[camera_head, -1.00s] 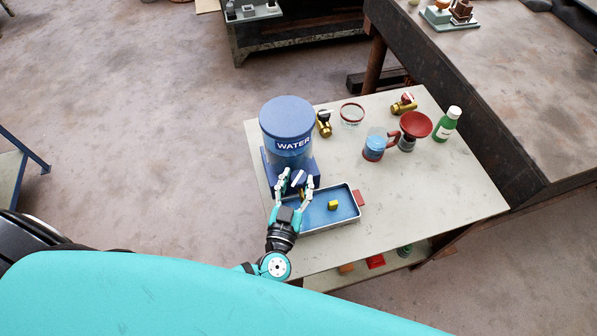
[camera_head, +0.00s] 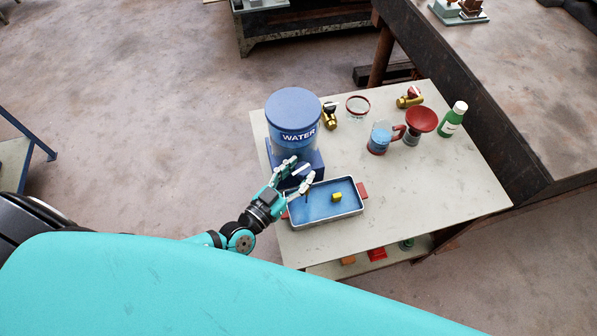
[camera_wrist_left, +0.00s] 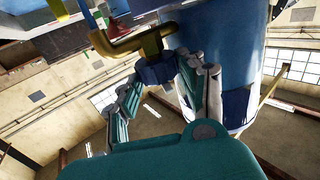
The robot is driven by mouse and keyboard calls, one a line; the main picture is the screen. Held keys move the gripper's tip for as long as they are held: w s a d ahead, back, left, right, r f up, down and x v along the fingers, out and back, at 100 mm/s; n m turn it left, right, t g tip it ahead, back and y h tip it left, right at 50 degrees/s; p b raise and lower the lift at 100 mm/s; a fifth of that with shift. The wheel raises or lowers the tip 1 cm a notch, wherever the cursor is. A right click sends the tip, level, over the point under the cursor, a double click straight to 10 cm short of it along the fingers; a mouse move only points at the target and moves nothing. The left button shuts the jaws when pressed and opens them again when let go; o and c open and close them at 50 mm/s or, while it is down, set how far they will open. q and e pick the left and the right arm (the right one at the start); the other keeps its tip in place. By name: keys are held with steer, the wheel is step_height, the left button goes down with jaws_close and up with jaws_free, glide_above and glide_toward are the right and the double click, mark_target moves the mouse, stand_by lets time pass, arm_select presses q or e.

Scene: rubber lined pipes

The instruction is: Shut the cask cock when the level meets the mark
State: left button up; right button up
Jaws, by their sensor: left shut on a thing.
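The blue cask (camera_head: 296,112) marked WATER stands on a blue stand (camera_head: 312,160) on the light table. My left gripper (camera_head: 298,173) is at the front of the stand, above the left end of a shallow tray (camera_head: 348,211). The left wrist view shows the brass cock (camera_wrist_left: 140,42) with a blue handle (camera_wrist_left: 155,70) between the fingers, and the gripper is shut on it. The tray holds blue water with a small yellow piece (camera_head: 337,197) in it. I cannot make out a level mark or any flow. My right gripper is out of view.
Behind the tray stand a blue-filled mug (camera_head: 380,137), a red funnel (camera_head: 421,120), a green bottle (camera_head: 452,120), a glass jar (camera_head: 357,106) and brass valves (camera_head: 329,115) (camera_head: 409,98). The table's right front is clear. A dark bench (camera_head: 490,90) adjoins on the right.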

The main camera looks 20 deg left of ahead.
arm_select(q)
steer(key=o, duration=1.2)
steer(key=shift+r, duration=0.1)
steer(key=shift+v, duration=3.95)
steer(key=shift+d, duration=0.1)
